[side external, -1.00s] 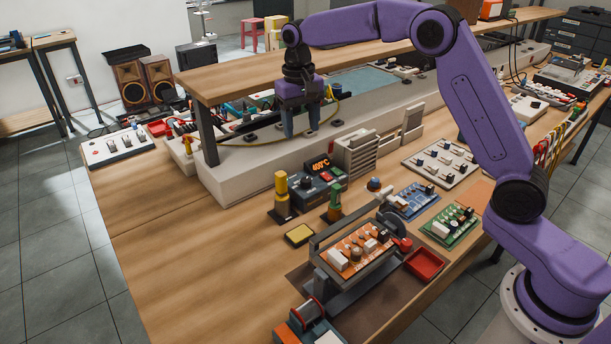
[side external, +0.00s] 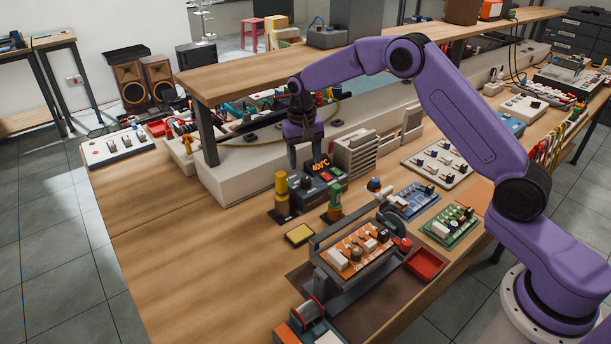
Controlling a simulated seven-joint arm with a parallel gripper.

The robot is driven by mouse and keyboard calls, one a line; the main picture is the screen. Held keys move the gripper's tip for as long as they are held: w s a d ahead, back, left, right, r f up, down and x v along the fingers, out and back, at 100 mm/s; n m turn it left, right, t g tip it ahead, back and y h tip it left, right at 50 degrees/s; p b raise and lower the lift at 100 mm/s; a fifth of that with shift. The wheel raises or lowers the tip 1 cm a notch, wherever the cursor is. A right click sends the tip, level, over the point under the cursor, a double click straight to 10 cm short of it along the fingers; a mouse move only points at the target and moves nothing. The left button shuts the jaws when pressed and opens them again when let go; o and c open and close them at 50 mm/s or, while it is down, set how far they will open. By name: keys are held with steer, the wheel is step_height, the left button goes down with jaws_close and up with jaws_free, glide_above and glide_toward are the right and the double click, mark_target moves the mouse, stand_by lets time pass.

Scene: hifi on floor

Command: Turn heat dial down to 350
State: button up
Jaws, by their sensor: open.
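My gripper (side external: 306,167) is open and points down, just above and behind the station's left part. The fingers seem empty, and one partly overlaps the station's top in the picture. I cannot tell whether they touch it.
A yellow-topped holder (side external: 281,190) stands close left of the station, and a grey slatted unit (side external: 356,154) close right. A green-and-orange post (side external: 334,204) stands in front. A shelf (side external: 230,78) overhangs behind.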

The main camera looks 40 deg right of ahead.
mark_target(306, 179)
steer(key=shift+d+f, duration=0.15)
steer(key=shift+f, duration=3.05)
steer(key=c, duration=1.1)
